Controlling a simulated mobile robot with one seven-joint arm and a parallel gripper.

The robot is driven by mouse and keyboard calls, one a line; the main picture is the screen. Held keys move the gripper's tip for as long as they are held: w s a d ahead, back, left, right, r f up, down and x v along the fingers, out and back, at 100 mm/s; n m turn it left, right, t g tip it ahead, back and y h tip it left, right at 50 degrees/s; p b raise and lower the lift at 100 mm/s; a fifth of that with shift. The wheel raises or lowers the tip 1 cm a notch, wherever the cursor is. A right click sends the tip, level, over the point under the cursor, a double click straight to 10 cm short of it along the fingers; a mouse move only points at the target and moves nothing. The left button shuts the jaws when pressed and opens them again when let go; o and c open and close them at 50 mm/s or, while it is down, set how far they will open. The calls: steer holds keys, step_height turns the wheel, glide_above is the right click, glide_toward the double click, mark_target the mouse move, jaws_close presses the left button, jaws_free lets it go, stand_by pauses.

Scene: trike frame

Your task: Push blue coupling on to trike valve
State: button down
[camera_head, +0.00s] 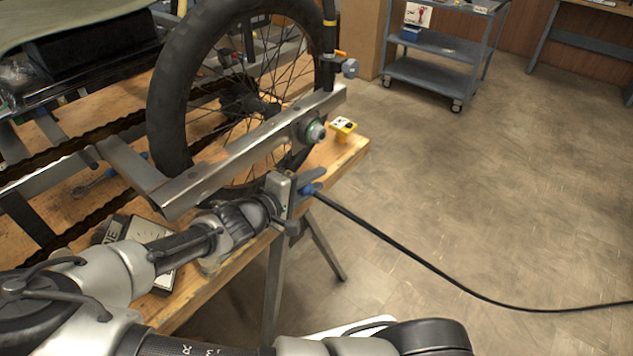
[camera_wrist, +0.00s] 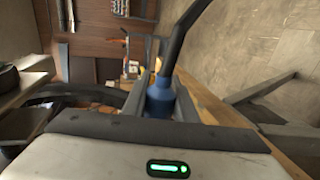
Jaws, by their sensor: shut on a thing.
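The blue coupling (camera_head: 313,189) is on the end of a black hose (camera_head: 420,262). My gripper (camera_head: 305,188) is shut on the coupling, beside the workbench edge and below the trike's frame bar. In the wrist view, the coupling (camera_wrist: 160,98) sits between the two fingers of my gripper (camera_wrist: 158,104), with the hose rising from it. The trike wheel (camera_head: 170,95) stands upright behind and left of my gripper, with its lower part hidden by the metal frame bar (camera_head: 235,148). I cannot make out the valve in either view.
The wooden workbench (camera_head: 345,155) carries the trike and a small yellow box (camera_head: 343,127). Its trestle leg (camera_head: 272,290) stands below my gripper. The hose trails right across open floor. A grey cart (camera_head: 440,75) stands at the back.

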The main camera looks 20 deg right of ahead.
steer(key=shift+w+a+r, duration=0.15)
steer(key=shift+w+a, duration=0.1)
steer(key=shift+w, duration=0.1)
steer(key=c, duration=1.4)
jaws_free()
steer(key=shift+r, duration=0.1)
steer(key=shift+o, duration=0.2)
steer(key=shift+w, duration=0.1)
